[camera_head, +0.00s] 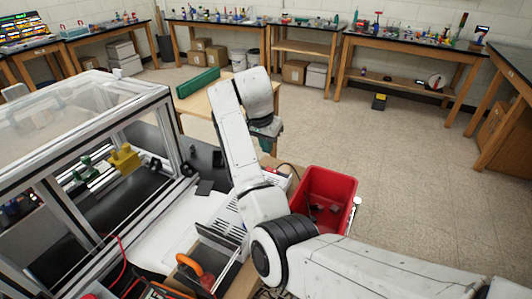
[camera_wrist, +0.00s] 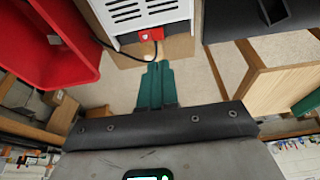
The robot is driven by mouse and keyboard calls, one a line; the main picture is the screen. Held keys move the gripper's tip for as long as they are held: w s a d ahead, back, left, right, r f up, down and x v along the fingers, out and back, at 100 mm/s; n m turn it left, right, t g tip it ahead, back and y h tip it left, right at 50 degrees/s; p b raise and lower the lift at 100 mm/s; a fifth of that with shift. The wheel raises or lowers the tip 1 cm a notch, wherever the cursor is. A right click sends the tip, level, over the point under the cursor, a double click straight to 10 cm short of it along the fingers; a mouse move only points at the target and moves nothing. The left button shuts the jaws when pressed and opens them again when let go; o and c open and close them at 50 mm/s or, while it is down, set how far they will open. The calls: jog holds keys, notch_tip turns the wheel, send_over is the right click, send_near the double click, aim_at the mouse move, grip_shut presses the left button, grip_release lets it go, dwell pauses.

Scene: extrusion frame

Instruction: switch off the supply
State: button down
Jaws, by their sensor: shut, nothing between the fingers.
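The supply is a white box with dark vent slots (camera_wrist: 128,14) at the top of the wrist view. A red switch (camera_wrist: 143,37) sits on its near end, with a black cord beside it. The switch's on or off position is too small to tell. In the head view the supply (camera_head: 228,218) is partly covered by my arm. My gripper (camera_wrist: 157,66) has green fingers held together with nothing between them. The fingertips appear just below the switch in the wrist view. I cannot tell whether they touch it.
A red bin (camera_head: 326,187) stands right of the supply; it also shows in the wrist view (camera_wrist: 48,45). A framed clear enclosure (camera_head: 80,120) fills the left. A small wooden table (camera_head: 198,104) is behind my arm. Open floor lies to the right.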

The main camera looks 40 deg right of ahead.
jog(key=v, duration=0.6)
jog(key=shift+s+r, duration=0.3)
jog(key=shift+r, duration=0.1)
